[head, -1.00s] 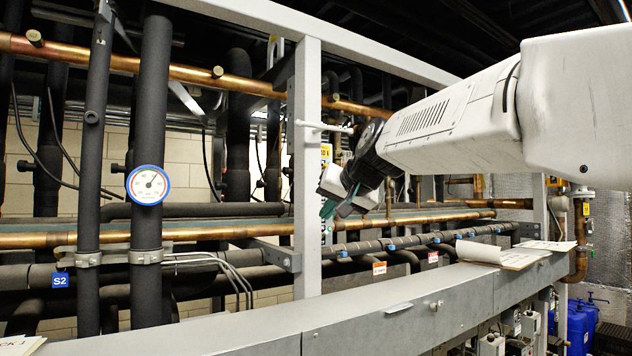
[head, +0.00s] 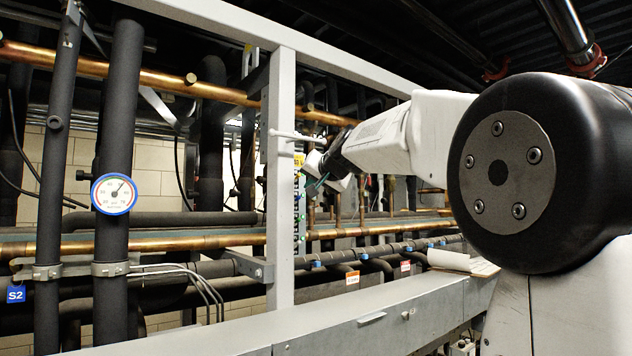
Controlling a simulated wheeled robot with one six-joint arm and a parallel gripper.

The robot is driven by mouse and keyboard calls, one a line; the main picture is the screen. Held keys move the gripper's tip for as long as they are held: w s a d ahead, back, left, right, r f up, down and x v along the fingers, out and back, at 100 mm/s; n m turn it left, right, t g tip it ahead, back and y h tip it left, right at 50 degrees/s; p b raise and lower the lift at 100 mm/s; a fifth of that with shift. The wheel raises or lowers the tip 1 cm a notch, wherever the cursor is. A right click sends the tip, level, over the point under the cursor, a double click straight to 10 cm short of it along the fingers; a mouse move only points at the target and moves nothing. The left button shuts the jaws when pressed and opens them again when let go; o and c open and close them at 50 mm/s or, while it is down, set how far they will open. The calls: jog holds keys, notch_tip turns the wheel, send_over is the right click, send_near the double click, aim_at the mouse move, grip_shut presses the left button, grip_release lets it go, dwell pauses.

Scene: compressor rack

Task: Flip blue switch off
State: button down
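A narrow light panel (head: 300,215) with a yellow label and small coloured parts shows edge-on just right of the white upright post. It is too small and too oblique for me to pick out a blue switch on it or tell its position. My gripper (head: 317,187), with dark greenish fingers, is just right of this panel, pointing left and down toward it. I cannot tell whether it touches the panel or whether its fingers are open or shut. Part of the panel is hidden behind the post.
The white post (head: 281,180) stands close left of my gripper. Copper pipes (head: 190,241) and black pipes run behind. A round blue-rimmed gauge (head: 114,194) hangs on a black pipe at left. A grey ledge (head: 330,322) crosses below, with papers (head: 462,262) at right.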

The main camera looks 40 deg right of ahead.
aim_at(298, 198)
jog(key=x, duration=0.5)
